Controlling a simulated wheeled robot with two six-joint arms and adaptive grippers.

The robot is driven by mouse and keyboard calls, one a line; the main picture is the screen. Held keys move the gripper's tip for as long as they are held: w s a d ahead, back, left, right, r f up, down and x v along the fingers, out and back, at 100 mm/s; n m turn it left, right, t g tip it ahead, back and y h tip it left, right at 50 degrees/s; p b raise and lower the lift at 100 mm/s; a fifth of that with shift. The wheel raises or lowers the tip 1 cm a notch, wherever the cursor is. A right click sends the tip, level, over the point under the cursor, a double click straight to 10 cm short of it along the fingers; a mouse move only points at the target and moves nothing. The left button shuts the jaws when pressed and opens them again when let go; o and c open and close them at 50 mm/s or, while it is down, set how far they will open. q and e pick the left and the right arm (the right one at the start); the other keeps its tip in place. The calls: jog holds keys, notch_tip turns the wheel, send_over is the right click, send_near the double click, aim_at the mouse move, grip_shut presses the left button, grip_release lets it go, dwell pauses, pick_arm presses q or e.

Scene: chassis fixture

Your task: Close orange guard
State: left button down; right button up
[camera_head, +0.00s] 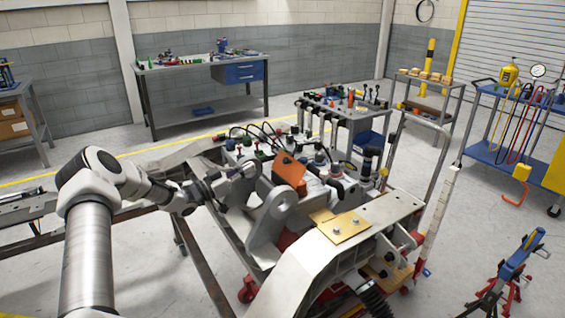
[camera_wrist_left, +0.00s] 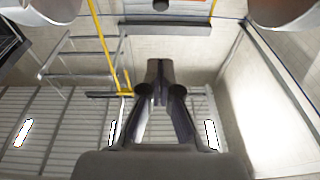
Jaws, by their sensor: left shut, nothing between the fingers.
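The orange guard (camera_head: 290,172) is a small orange plate near the middle of the chassis fixture in the head view. It stands tilted up among grey and white parts; its hinge is hard to make out. My left gripper (camera_head: 250,171) is left of the guard and apart from it, with its fingers pointing right. In the left wrist view the fingers (camera_wrist_left: 160,77) meet at the tips with nothing between them. The guard does not show clearly in the left wrist view. My right gripper is in neither view.
The grey chassis frame (camera_head: 386,211) has a large upright lug (camera_head: 268,222) in front of the guard. Several knobs and black cables lie behind the guard. A yellow plate (camera_head: 340,226) is to its right. A workbench (camera_head: 190,68) and carts stand farther back.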

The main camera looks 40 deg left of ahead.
aim_at(278, 162)
pick_arm(q)
jog(key=f+x, duration=0.2)
jog(key=x, duration=0.8)
jog(key=shift+w+d+f+b, duration=0.25)
jog(key=shift+w+f+b, duration=0.05)
jog(key=shift+w+f, duration=0.15)
jog(key=shift+r, duration=0.1)
